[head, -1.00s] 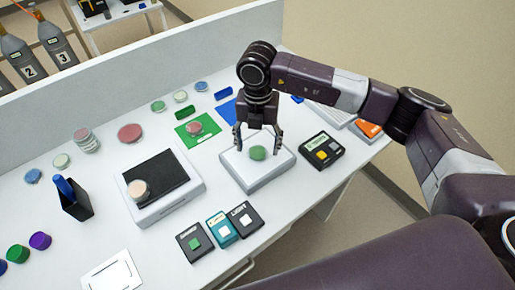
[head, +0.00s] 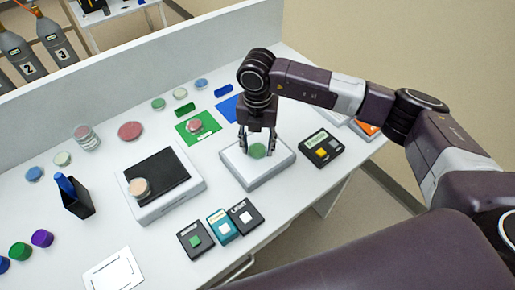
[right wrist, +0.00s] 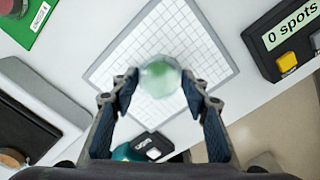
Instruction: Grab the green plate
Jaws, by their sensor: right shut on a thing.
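The green plate (head: 257,151) is a small round dish on the white platform (head: 238,177) at the middle of the bench. In the right wrist view the green plate (right wrist: 160,78) looks clear and glossy with a green middle, over the gridded top of the platform (right wrist: 112,75). My right gripper (head: 258,149) points down at it, with one finger on each side. The right gripper (right wrist: 160,80) is shut on the plate's rim. I cannot tell whether the plate is lifted off the platform. My left gripper is not in view.
A display box (head: 320,147) reading "0 spots" stands just right of the platform. A black-topped device (head: 168,209) with a beige dish is at left. Labelled button boxes (head: 222,226) sit in front. A green mat (head: 209,133) with a red dish lies behind.

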